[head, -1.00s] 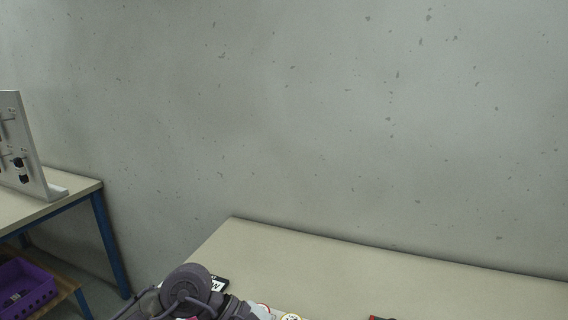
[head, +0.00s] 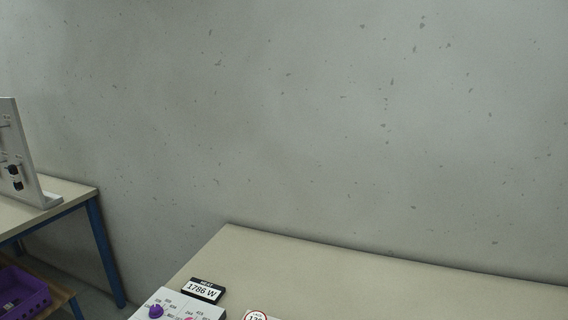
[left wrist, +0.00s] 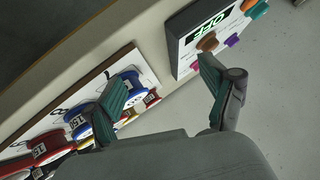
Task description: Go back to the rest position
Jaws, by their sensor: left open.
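My left gripper (left wrist: 165,95) shows in the left wrist view with its two teal-padded fingers spread apart and nothing between them. It is out of the head view. My right gripper is in neither view. In the head view the light table (head: 350,270) fills the lower right, and a white panel (head: 172,306) with a purple knob stands at its near left edge.
A black display (head: 203,290) reading 1786 W sits behind the panel. A side table (head: 70,190) holds an upright board (head: 28,160), with a purple crate (head: 28,296) below. In the left wrist view, several red, blue and yellow round pieces (left wrist: 75,122) line a board, near a display box (left wrist: 200,40).

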